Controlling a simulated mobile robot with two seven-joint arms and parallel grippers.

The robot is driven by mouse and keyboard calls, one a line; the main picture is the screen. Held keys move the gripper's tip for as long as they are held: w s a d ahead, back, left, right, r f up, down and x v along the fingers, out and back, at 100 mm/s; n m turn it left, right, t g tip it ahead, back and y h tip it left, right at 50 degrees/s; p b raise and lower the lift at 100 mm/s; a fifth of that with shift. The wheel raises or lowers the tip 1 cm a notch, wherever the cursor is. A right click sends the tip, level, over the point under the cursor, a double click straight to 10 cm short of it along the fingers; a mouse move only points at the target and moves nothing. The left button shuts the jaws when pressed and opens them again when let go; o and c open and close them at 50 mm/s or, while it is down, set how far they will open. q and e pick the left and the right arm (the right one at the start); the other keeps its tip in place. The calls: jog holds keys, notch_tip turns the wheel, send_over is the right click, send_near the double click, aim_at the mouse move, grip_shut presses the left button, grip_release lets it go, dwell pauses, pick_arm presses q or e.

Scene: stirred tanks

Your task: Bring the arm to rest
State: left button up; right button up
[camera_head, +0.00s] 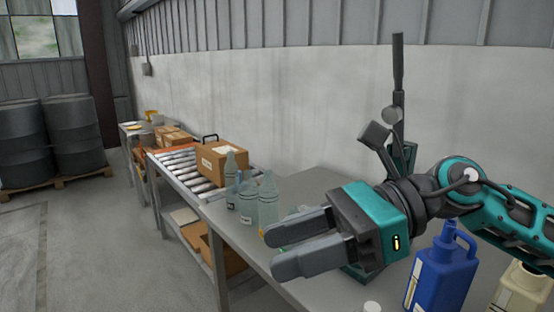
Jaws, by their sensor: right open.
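My right gripper (303,243) reaches in from the right over the grey bench (312,185). Its two grey fingers point left and are apart, with nothing seen between them. Its teal body and my arm hide part of the bench and of what stands behind. My left gripper is not in view.
Clear bottles (268,200) stand on the bench just beyond the fingers. A blue jug (440,275) and a cream jug (520,290) stand below my arm at the right. A roller conveyor (180,168) carries a cardboard box (221,160). Dark drums (75,135) stand at far left; the floor in front is clear.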

jog(key=w+a+r+m+t+y, duration=0.1)
jog(key=w+r+m+t+y, duration=0.35)
jog(key=m+t+y, duration=0.75)
jog(key=w+d+f+m+t+h, duration=0.3)
jog(key=d+f+m+t+h, duration=0.2)
jog(key=m+h, duration=0.7)
jog(key=w+d+f+m+t+h, duration=0.2)
jog(key=d+f+m+t+h, duration=0.45)
jog(key=m, duration=0.85)
jog(key=s+d+f+m+g+h, duration=0.2)
jog(key=s+f+m+g+h, duration=0.15)
jog(key=f, duration=0.35)
jog(key=s+d+f+m+g+h, duration=0.25)
jog(key=f+m+g+h, duration=0.2)
jog(key=f, duration=0.25)
jog(key=s+d+f+m+g, duration=0.3)
jog(key=s+f+m+g, duration=0.3)
jog(key=s+f+g, duration=0.75)
jog(key=w+a+f+t+y, duration=0.1)
jog(key=w+a+f+t, duration=0.1)
jog(key=w+f+t, duration=0.2)
jog(key=shift+w+a+f+n+t+y, duration=0.3)
jog(key=shift+f+t, duration=1.6)
jog(key=shift+t, duration=1.7)
